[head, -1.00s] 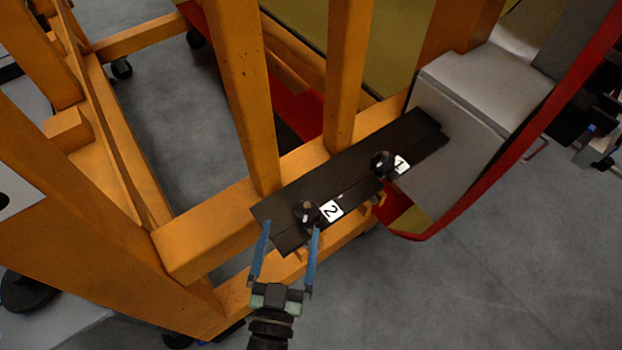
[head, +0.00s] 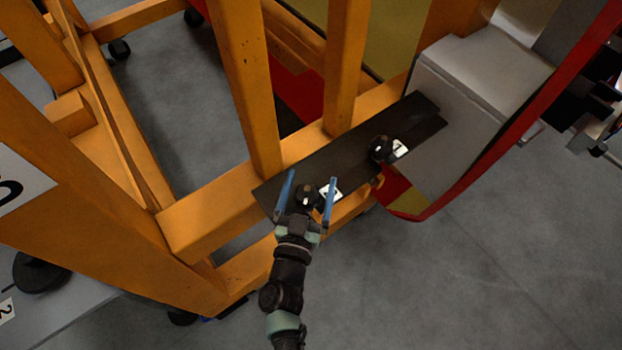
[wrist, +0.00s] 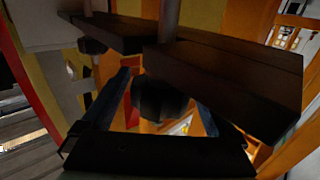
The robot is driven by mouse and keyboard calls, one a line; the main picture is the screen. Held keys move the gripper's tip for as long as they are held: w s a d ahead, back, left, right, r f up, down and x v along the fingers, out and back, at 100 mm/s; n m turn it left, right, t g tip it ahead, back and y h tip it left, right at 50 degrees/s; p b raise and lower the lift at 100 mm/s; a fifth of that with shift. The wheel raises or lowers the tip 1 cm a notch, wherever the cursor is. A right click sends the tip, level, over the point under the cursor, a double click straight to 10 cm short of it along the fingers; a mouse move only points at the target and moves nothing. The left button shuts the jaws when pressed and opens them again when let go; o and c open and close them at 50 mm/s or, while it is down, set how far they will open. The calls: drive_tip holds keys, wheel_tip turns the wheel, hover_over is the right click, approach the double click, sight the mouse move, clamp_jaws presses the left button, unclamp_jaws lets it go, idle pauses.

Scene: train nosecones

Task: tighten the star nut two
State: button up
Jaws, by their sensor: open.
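Star nut two (head: 307,196) is a small black knob on the dark plate (head: 345,163), beside a white label that is partly covered by a finger. My gripper (head: 308,190) is open, with its two blue fingers on either side of this nut. In the wrist view the black nut (wrist: 160,100) sits between the fingers, below the dark plate's edge. I see no clear contact between the fingers and the nut. Star nut one (head: 381,148) is a similar black knob farther right, next to its white label.
Orange frame posts (head: 243,90) stand behind the plate, and an orange beam (head: 215,215) runs left of it. A grey and red nosecone part (head: 480,85) is at the right. The grey floor (head: 470,270) at lower right is clear.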

drive_tip(key=shift+w+d, duration=0.1)
drive_tip(key=shift+w, duration=0.3)
drive_tip(key=c, duration=1.4)
